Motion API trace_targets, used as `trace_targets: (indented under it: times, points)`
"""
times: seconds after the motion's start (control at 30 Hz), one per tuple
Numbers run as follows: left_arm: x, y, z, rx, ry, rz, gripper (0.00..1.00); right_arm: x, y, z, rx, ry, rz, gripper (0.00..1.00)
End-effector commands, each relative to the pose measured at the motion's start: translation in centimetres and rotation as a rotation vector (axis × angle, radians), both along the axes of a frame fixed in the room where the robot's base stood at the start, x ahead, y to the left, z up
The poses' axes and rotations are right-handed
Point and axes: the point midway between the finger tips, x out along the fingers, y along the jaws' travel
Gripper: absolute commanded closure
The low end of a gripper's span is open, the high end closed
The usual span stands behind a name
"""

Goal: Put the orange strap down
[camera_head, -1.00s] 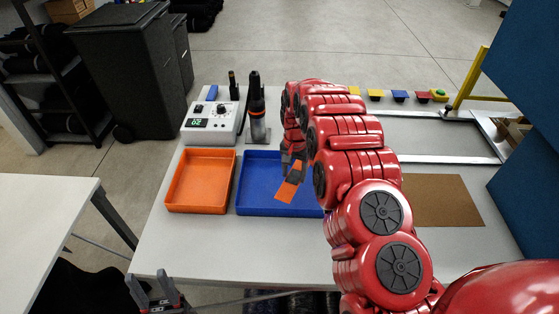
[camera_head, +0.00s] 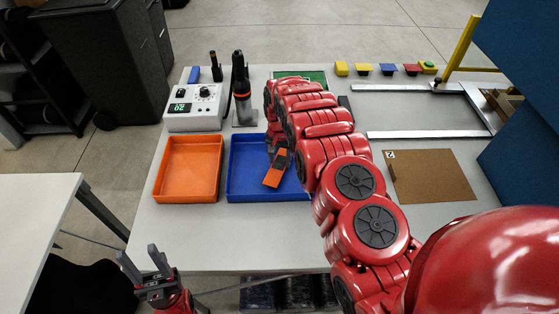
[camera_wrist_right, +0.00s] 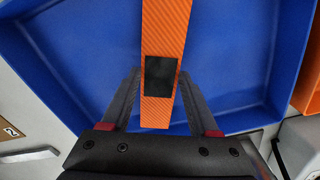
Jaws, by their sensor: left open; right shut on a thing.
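The orange strap (camera_head: 275,176) is a short ribbed orange band with a black patch. It is in the grasp of my right gripper (camera_head: 281,158), over the blue tray (camera_head: 234,194). In the right wrist view the strap (camera_wrist_right: 165,35) runs away between the two fingers of the right gripper (camera_wrist_right: 158,95), with the blue tray (camera_wrist_right: 235,60) behind and below it. Whether the strap touches the tray floor I cannot tell. My left gripper (camera_head: 146,266) is open and empty in front of the table's near edge. My right arm hides the right end of the blue tray.
An orange tray (camera_head: 188,197) stands left of the blue tray. Behind them are a white control box (camera_head: 195,118) and a dark torch-like tool in a holder (camera_head: 242,100). A brown board (camera_head: 430,178) lies right of my arm. A metal frame (camera_head: 430,134) lies behind it.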

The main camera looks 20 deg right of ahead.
Motion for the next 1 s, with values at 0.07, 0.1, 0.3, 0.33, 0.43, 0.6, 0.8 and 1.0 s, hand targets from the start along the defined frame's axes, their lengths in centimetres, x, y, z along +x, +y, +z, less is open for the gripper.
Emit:
trace_targets:
  times: [0.07,0.1,0.3,0.33,0.43,0.6,0.8,1.0]
  points:
    - [0.0,0.0,0.7,0.000,0.000,0.000,0.50,0.1,-0.1,-0.6,-0.001,-0.001,-0.001,0.92]
    - [0.0,0.0,0.9,0.000,0.000,0.000,0.50,0.0,-0.1,-1.1,-0.001,0.000,-0.001,0.92]
    - [0.0,0.0,1.0,0.000,0.000,0.000,0.50,0.0,0.0,-2.1,-0.001,-0.001,0.001,0.92]
    - [0.0,0.0,1.0,0.000,0.000,0.000,0.50,0.1,0.0,-2.1,0.000,-0.001,0.001,0.92]
    - [0.0,0.0,1.0,0.000,0.000,0.000,0.50,0.1,0.0,-2.1,0.000,-0.001,0.000,0.92]
    - [0.0,0.0,0.7,0.000,0.000,0.000,0.50,0.1,0.0,-2.4,0.000,-0.001,0.000,0.35]
    - [0.0,0.0,0.8,0.000,0.000,0.000,0.50,0.1,0.0,-2.4,0.000,-0.002,0.000,0.09]
    - [0.0,0.0,0.8,0.000,0.000,0.000,0.50,0.1,0.0,-2.3,0.000,-0.001,0.000,0.09]
